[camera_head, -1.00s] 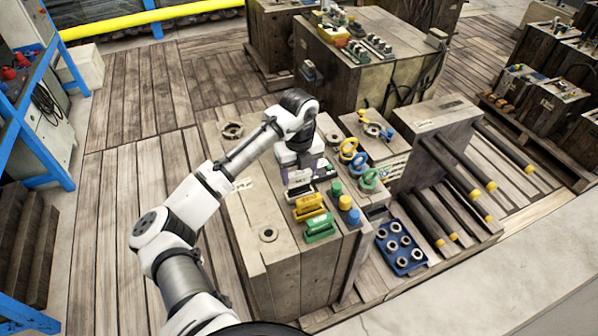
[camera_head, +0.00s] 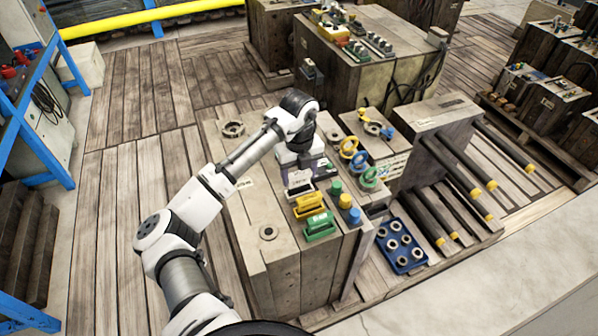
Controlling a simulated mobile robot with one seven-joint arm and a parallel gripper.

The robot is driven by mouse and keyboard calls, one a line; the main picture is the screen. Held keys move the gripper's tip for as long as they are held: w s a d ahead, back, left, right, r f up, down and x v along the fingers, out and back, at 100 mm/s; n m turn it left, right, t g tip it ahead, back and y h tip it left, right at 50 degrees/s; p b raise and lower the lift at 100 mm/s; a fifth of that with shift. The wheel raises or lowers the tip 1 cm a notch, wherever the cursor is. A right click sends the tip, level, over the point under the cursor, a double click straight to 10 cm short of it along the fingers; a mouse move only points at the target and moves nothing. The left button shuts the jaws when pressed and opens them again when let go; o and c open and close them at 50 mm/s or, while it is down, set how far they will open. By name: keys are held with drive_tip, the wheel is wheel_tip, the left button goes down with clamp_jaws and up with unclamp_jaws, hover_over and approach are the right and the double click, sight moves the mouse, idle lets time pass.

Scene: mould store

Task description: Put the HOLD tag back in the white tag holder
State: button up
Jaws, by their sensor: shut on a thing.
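The white tag holder (camera_head: 299,191) sits on top of the near wooden block, with a dark slot along it. My gripper (camera_head: 297,178) is right above this holder, pointing down, and is shut on the HOLD tag. The tag is small and mostly hidden by the gripper from this side; its lettering cannot be read. I cannot tell whether its lower edge is inside the slot or just above it.
A yellow holder (camera_head: 308,206) and a green holder (camera_head: 320,227) stand in front of the white one. A blue tray (camera_head: 402,246) of metal rings lies lower right.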

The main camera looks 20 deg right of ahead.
drive_tip(key=shift+f, duration=0.15)
idle(0.3)
drive_tip(key=shift+f+b, duration=0.3)
drive_tip(key=shift+f, duration=0.15)
drive_tip(key=shift+f, duration=0.5)
idle(0.7)
drive_tip(key=o, duration=1.1)
drive_tip(key=shift+c, duration=0.2)
